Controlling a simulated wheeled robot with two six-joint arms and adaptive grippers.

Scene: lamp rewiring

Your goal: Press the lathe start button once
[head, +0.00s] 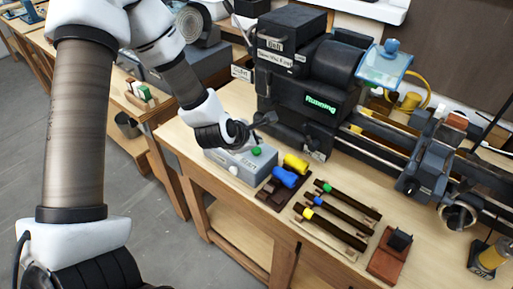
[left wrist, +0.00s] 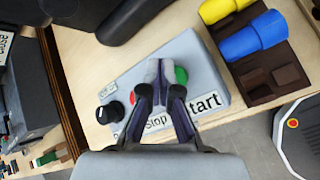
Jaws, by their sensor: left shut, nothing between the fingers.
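The grey control box (head: 243,164) sits on the bench in front of the lathe (head: 310,75). Its green button (head: 257,151) shows in the head view, just below my left gripper (head: 253,136). In the left wrist view the green button (left wrist: 181,75) shows beside the shut fingertips of my left gripper (left wrist: 160,70), partly covered by them. A "Start" label (left wrist: 207,104) and a partly hidden "Stop" label lie on the box. The fingers are empty; I cannot tell whether they touch the box. The lathe's display (head: 319,104) reads "Running" in green. My right gripper is not in view.
A black knob (left wrist: 110,112) is on the box. Blue (head: 285,177) and yellow (head: 296,162) handled pieces stand in a brown holder right of it. Bars with coloured ends (head: 335,218) and a reddish block (head: 388,264) lie further right on the bench.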

